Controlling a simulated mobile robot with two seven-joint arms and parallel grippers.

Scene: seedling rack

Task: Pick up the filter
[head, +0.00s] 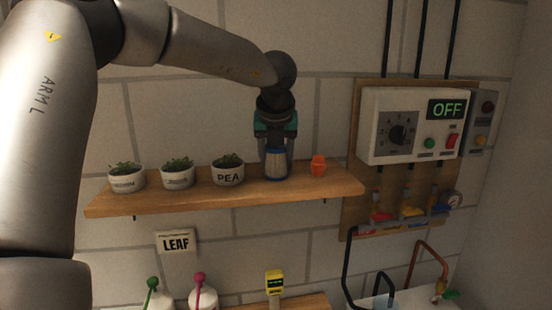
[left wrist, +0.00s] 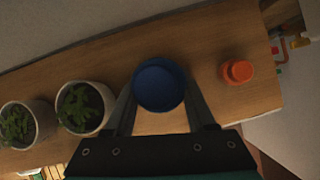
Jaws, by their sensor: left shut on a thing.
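The filter (head: 276,165) is a pale cylinder with blue ends, upright at the wooden shelf, right of the pots. My left gripper (head: 276,158) comes down on it from above, with its fingers on either side of it. In the left wrist view the filter's round blue top (left wrist: 160,86) sits between the two fingers of my left gripper (left wrist: 162,105), which is shut on it. I cannot tell whether the filter's base touches the shelf. My right gripper is not in view.
On the wooden shelf (head: 130,204), three white seedling pots, one marked PEA (head: 228,177), stand left of the filter. An orange piece (head: 318,166) stands close on its right. A control box reading OFF (head: 412,125) and pipes are at the right.

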